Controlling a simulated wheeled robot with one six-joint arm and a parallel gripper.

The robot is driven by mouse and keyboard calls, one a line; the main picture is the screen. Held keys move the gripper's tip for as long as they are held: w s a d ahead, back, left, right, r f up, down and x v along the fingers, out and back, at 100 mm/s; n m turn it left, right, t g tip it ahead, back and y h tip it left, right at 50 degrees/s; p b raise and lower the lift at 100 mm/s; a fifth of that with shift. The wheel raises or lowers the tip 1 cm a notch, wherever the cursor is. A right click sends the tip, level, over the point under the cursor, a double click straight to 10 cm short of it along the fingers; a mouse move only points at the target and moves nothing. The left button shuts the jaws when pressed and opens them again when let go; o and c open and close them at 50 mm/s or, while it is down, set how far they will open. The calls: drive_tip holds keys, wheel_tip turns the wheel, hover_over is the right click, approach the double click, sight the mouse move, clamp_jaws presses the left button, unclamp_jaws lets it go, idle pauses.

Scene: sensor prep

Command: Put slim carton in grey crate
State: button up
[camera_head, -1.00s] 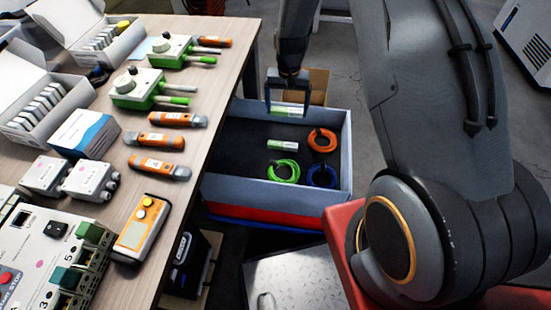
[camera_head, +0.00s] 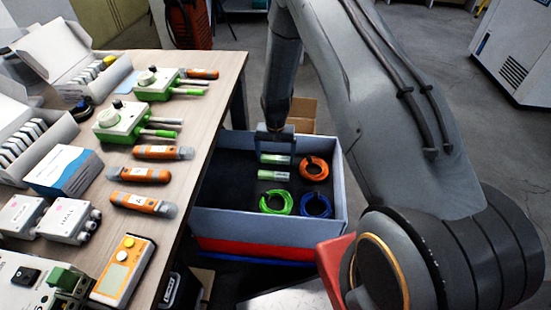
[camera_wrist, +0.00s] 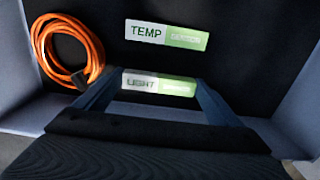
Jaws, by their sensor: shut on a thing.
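The slim carton (camera_head: 274,159), white and green, is between the fingers of my gripper (camera_head: 275,149). In the wrist view this carton (camera_wrist: 159,84) reads LIGHT and spans the two fingertips. My gripper is shut on it, inside the outline of the grey crate (camera_head: 262,222), near its far wall. The carton appears low, close to the dark crate floor; I cannot tell whether it touches. A similar carton marked TEMP (camera_wrist: 167,35) lies flat on the crate floor beside it, and also shows in the head view (camera_head: 274,175).
The crate also holds an orange cable coil (camera_head: 314,168), a green coil (camera_head: 276,203) and a blue coil (camera_head: 316,205). The wooden table (camera_head: 190,135) with devices and open boxes stands to the left. A cardboard box (camera_head: 302,108) is behind the crate.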

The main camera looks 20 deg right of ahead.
drive_tip(key=shift+f, duration=0.4)
drive_tip(key=shift+f, duration=0.15)
drive_tip(key=o, duration=0.8)
